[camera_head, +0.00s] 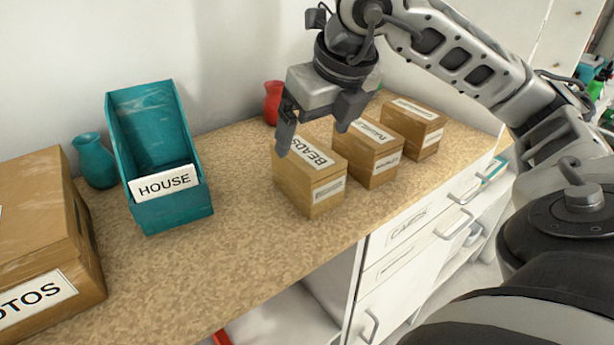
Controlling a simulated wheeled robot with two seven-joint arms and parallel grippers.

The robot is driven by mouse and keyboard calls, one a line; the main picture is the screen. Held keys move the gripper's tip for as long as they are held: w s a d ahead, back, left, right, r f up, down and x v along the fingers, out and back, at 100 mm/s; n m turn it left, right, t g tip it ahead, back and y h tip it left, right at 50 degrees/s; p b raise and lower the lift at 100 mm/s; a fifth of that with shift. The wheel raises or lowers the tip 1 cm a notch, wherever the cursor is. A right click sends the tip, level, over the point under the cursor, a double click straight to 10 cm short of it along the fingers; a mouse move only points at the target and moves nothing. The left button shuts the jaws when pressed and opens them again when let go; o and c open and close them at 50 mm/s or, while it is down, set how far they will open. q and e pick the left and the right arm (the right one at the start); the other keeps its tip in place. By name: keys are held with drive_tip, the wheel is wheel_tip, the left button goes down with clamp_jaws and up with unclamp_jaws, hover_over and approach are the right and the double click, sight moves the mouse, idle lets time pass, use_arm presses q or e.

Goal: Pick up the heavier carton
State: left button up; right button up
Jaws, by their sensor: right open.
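Three small brown cartons stand in a row on the counter in the head view. My left gripper is out of view.
A teal file holder (150,215) labelled HOUSE stands on the counter (245,255), with a teal vase (95,160) beside it. A red vase (272,101) stands near the wall. White drawers (405,235) are below the counter. The counter between holder and BEADS carton is clear.

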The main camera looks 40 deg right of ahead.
sight(308, 152)
drive_tip(key=shift+x, duration=2.75)
drive_tip(key=shift+a, duration=0.15)
drive_tip(key=shift+f+b, duration=0.2)
drive_tip(key=shift+b, duration=0.3)
drive_tip(key=shift+c, duration=0.4)
drive_tip(key=c, duration=1.4)
